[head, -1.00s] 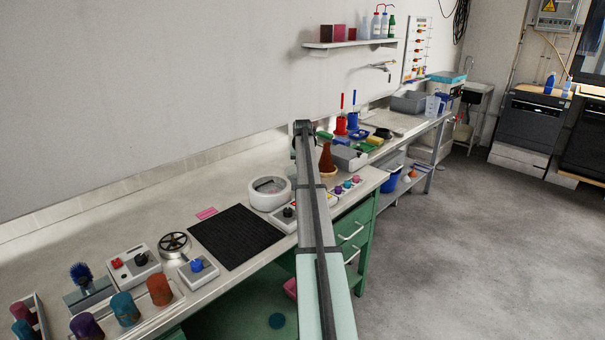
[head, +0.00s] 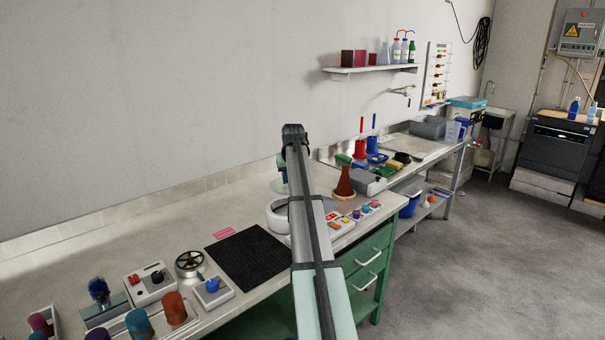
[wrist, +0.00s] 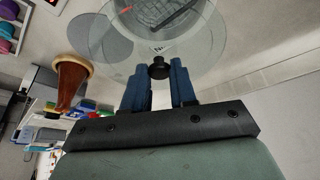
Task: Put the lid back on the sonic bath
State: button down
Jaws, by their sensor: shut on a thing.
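The lid (wrist: 205,45) is a clear round glass disc with a black knob (wrist: 159,70). It shows in the wrist view, held by the knob between the blue fingers of my gripper (wrist: 160,78). The gripper is shut on the knob. Through the glass I see a round grey mesh interior with a dark bar and a red mark. In the head view the white round sonic bath (head: 277,214) stands on the bench, its right part hidden by my arm. My gripper (head: 281,178) is partly visible behind the arm, above the bench beyond the bath; the lid cannot be made out there.
A control box with coloured knobs (head: 340,222) sits beside the arm. A black mat (head: 250,257) lies left of the bath.

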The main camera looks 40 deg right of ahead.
jog(key=shift+s+a+f+n, duration=0.2)
jog(key=shift+s+a+n, duration=0.3)
jog(key=shift+a, duration=0.15)
jog(key=shift+w+a+n+t+y, duration=0.15)
jog(key=shift+n+t+y, duration=0.25)
jog(key=shift+n, duration=0.5)
jog(key=shift+f, duration=0.25)
jog(key=shift+f, duration=3)
jog(key=shift+f, duration=0.15)
jog(key=shift+c, duration=1.7)
grip_release()
